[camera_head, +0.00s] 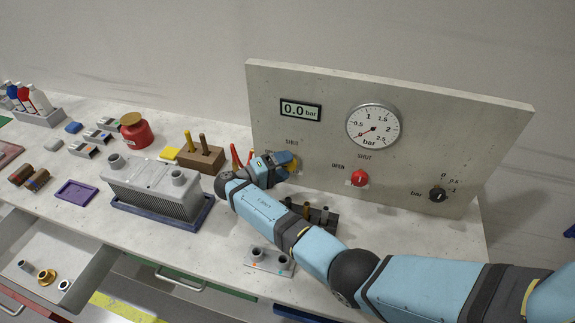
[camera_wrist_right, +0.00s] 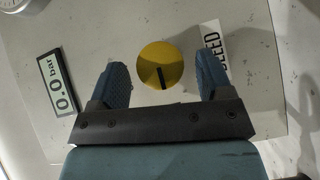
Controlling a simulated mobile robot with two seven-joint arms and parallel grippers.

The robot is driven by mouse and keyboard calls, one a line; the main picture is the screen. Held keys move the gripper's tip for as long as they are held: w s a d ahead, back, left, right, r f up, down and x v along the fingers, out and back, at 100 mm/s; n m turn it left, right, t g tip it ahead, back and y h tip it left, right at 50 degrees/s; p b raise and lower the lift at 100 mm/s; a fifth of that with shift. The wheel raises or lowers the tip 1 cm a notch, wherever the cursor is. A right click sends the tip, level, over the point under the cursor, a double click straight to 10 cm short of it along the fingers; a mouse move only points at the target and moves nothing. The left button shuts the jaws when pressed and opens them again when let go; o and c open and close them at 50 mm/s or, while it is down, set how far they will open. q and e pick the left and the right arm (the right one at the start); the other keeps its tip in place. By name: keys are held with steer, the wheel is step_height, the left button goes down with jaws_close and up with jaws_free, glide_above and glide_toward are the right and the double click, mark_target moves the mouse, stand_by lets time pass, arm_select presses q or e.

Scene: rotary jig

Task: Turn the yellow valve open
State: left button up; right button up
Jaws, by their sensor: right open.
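The yellow valve (camera_wrist_right: 158,58) is a round knob on the grey panel, with a black pointer line running from its middle toward the lower edge in the right wrist view. In the head view only a bit of yellow (camera_head: 294,166) shows, mostly hidden behind my gripper. My right gripper (camera_wrist_right: 162,76) is open in front of the panel, with one blue finger on each side of the knob. A gap shows between each finger and the knob. In the head view my right gripper (camera_head: 282,163) is at the panel's lower left. My left gripper is out of view.
The panel (camera_head: 450,125) holds a 0.0 bar display (camera_head: 301,110), a round gauge (camera_head: 373,126), a red valve (camera_head: 359,178) and a black knob (camera_head: 438,195). A block of tools (camera_head: 201,158) and a finned metal part (camera_head: 150,188) stand left of my arm.

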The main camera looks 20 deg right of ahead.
steer(key=b+v, duration=0.1)
steer(key=v, duration=0.5)
stand_by(0.3)
